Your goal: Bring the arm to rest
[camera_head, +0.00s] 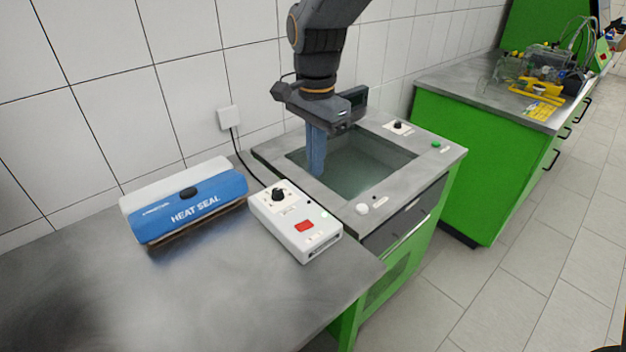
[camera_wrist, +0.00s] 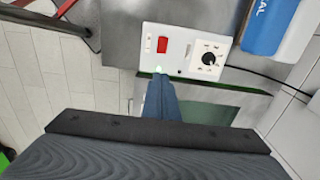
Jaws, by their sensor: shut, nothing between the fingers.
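My gripper (camera_head: 316,150) hangs from the arm over the open tank (camera_head: 372,190), with its blue fingers pointing down. The fingers are together with nothing between them. Their tips are at or just above the tank opening near its left side; the exact height is hard to tell. In the wrist view my gripper (camera_wrist: 160,88) shows as a blue shape, and its wide dark body hides most of the lower picture.
A white control box (camera_head: 295,220) with a red switch and a black knob sits left of the tank. A blue-and-white heat sealer (camera_head: 190,205) stands further left. A green cabinet (camera_head: 470,160) with pump equipment is at right. The tiled wall (camera_head: 130,90) is close behind.

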